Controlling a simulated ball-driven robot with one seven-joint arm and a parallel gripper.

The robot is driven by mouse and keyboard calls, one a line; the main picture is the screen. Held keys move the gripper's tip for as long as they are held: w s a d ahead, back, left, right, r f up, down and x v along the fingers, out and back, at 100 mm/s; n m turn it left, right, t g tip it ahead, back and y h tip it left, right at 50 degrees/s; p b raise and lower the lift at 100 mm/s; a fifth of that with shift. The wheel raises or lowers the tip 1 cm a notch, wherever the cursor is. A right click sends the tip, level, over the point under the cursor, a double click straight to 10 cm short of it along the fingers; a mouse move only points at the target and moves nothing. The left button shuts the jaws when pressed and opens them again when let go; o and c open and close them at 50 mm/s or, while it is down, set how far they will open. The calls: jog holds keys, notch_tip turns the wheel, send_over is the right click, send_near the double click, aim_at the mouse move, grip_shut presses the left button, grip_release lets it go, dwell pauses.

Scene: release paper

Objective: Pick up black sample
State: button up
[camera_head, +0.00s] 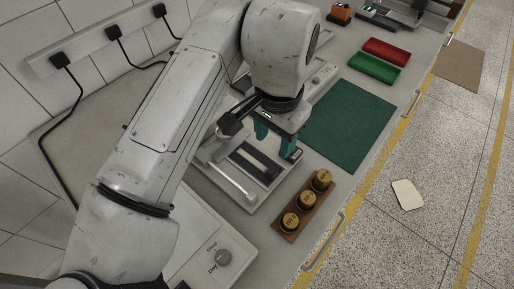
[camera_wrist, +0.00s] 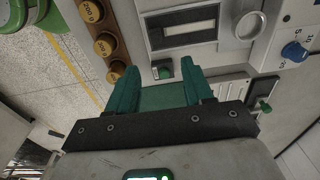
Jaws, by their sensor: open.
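My gripper (camera_head: 277,146) has two teal fingers, spread apart with nothing between them. It hangs over the right side of a grey bench device. The fingers also show in the wrist view (camera_wrist: 163,74), pointing toward the device. A dark rectangular piece with a pale strip lies in the device (camera_head: 254,163); it also shows at the top of the wrist view (camera_wrist: 183,28). I cannot tell whether this dark piece is the black sample. No other clearly separate black sample shows. My arm hides part of the bench behind it.
A wooden holder (camera_head: 276,229) with three brass weights stands in front of the device. A green mat (camera_head: 350,125) lies to its right, with red (camera_head: 387,52) and green (camera_head: 374,68) trays beyond. A knobbed device (camera_head: 224,258) stands at the lower left. A pale sheet (camera_head: 407,195) lies on the floor.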

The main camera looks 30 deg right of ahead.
jog(key=a, duration=0.1)
send_over(270, 173)
jog(key=f, duration=0.5)
jog(key=shift+w+a+f, duration=0.2)
jog(key=shift+w+f, duration=0.15)
jog(key=shift+w, duration=0.05)
jog(key=shift+s+d+f, duration=0.1)
jog(key=shift+s+f, duration=0.1)
jog(key=shift+f, duration=1.15)
jog(key=shift+s+d+f, duration=0.1)
jog(key=shift+s+f, duration=0.05)
jog(key=shift+f, duration=1.15)
jog(key=shift+c, duration=0.3)
grip_shut()
